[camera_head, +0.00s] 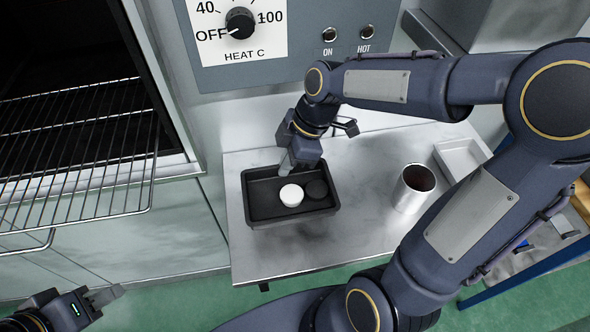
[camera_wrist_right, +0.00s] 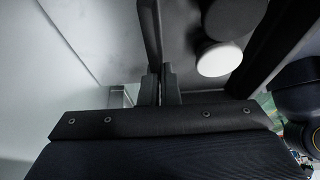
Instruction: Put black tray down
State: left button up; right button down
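The black tray (camera_head: 258,211) is at the left part of the steel table, level, resting on it or just above it; I cannot tell which. A white round piece (camera_head: 291,195) and a black round piece (camera_head: 317,188) lie in it; the white piece (camera_wrist_right: 219,59) also shows in the right wrist view. My right gripper (camera_head: 291,167) is at the tray's back rim. In the right wrist view its fingers (camera_wrist_right: 159,87) are closed on the tray wall. My left gripper (camera_head: 108,294) is empty at the lower left, away from the tray; its finger gap is unclear.
The steel table (camera_head: 345,237) has free room in front and right of the tray. A metal cup with dark contents (camera_head: 413,188) and a pale shallow tray (camera_head: 462,157) stand at right. An oven with a wire rack (camera_head: 75,150) is open at left. A heat control panel (camera_head: 290,40) is behind.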

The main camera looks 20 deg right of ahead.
aim_at(294, 174)
jog(key=shift+w+d+f, duration=0.15)
jog(key=shift+d+f, duration=0.3)
jog(key=shift+f, duration=0.1)
jog(key=shift+w+d+f, duration=0.15)
jog(key=shift+d+f, duration=0.25)
jog(key=shift+f, duration=0.15)
jog(key=f, duration=0.3)
jog(key=shift+w+d+f, duration=0.1)
jog(key=shift+d+f, duration=0.05)
jog(key=shift+d, duration=0.15)
jog(key=shift+f, duration=0.15)
jog(key=c, duration=2.1)
grip_release()
jog(key=shift+f, duration=0.15)
jog(key=o, duration=0.4)
